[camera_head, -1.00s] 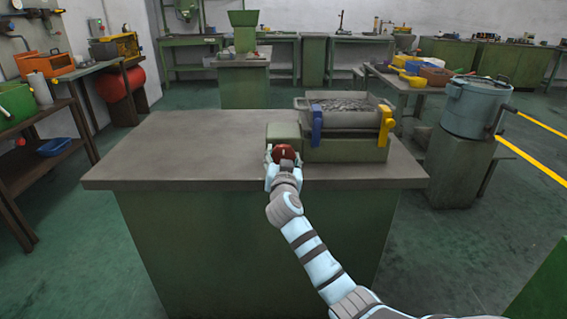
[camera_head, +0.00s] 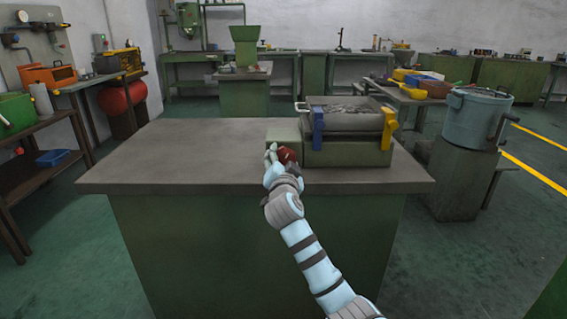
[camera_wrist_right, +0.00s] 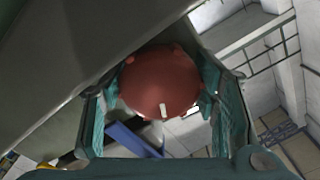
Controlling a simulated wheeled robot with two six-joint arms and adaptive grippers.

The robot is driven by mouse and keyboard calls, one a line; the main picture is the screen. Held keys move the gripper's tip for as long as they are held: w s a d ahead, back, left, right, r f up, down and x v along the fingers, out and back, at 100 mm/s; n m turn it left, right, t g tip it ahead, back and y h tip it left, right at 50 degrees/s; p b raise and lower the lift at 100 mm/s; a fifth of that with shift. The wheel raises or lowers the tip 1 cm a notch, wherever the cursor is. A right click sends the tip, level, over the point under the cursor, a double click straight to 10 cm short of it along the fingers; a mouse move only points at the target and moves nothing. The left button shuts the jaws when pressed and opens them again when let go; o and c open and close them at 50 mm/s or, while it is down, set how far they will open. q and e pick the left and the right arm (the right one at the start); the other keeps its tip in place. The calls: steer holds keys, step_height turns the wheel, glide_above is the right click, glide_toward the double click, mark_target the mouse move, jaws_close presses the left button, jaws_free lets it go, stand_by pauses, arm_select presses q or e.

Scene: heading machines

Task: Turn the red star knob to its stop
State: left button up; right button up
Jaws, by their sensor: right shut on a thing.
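The red star knob (camera_head: 287,155) sits on the front of the green box (camera_head: 285,130) at the left of the machine on the workbench. My right gripper (camera_head: 279,158) is at the knob, its fingers on either side of it, shut on it. In the right wrist view the knob (camera_wrist_right: 160,82) fills the middle between the two teal fingers, with a white mark near its lower edge. The gripper looks rolled to one side in the head view. The left gripper is not in view.
The machine's tray (camera_head: 345,115) of small metal parts has a blue clamp (camera_head: 318,131) and a yellow clamp (camera_head: 388,128). The workbench top (camera_head: 180,155) is clear to the left. A blue-grey drum (camera_head: 473,118) stands at the right.

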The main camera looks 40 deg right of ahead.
steer(key=o, duration=1.2)
